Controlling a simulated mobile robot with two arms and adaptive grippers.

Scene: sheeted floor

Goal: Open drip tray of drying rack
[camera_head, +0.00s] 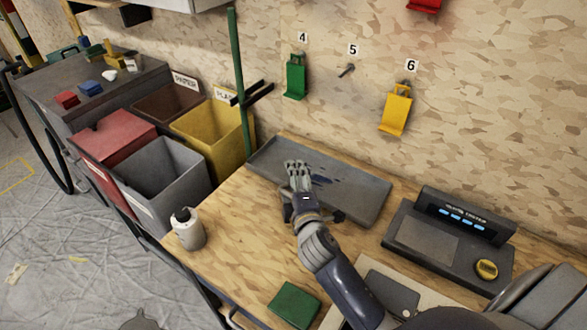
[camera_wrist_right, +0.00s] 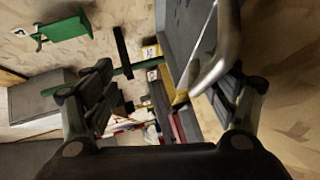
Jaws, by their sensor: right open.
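A shallow dark grey tray (camera_head: 362,200) with dark marks inside lies along the back of the wooden bench; it looks like the drip tray. I cannot pick out a separate rack for certain. My right gripper (camera_head: 297,168) is over the left part of this tray, fingers spread toward the wall, hiding some of it. In the right wrist view the gripper (camera_wrist_right: 170,85) is open. A curved silver bar (camera_wrist_right: 222,48) passes close by the right-hand finger; I cannot tell whether they touch. My left gripper is not in view.
A green post (camera_head: 240,80) with black arms rises behind the tray. A black device (camera_head: 450,235) sits to the right, a green block (camera_head: 294,304) in front.

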